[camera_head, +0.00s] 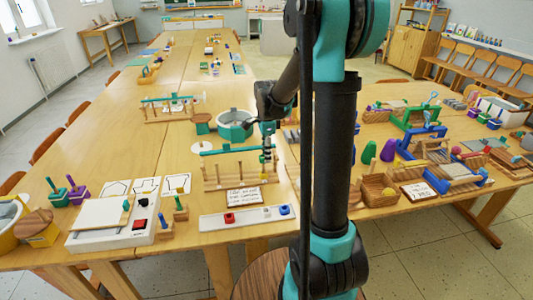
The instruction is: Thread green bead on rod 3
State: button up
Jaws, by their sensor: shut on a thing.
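The rod stand (225,184) is a wooden base with several upright rods and a teal bar along its top, on the near table in the head view. My gripper (267,157) points down at the right end of the stand, close to the rods. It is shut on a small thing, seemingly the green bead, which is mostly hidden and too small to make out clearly. I cannot tell whether it touches a rod. A white tray (256,217) in front of the stand holds a red bead (229,218) and a blue bead (284,210).
A lettered card (243,196) leans before the stand. A teal round pot (235,124) stands behind it. Baskets and coloured wooden devices crowd the right table. My arm hides part of the table's right side.

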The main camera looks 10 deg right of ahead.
jog(key=o, duration=0.8)
jog(key=shift+o, duration=0.2)
notch_tip(320, 180, up, 12)
dwell(0.3)
dwell(0.4)
jog(key=s+d+f+n+t, duration=0.1)
jog(key=s+f+n, duration=0.4)
jog(key=s+n, duration=0.1)
jog(key=s+d+f+n+t, duration=0.1)
jog(key=s+f+n, duration=0.4)
jog(key=s, duration=0.3)
jog(key=s+d+f+n+t, duration=0.1)
jog(key=s+f+n+t, duration=0.1)
jog(key=s+f+n, duration=0.4)
jog(key=shift+s+f+n, duration=0.1)
jog(key=shift+s+n, duration=0.4)
jog(key=shift+s, duration=0.5)
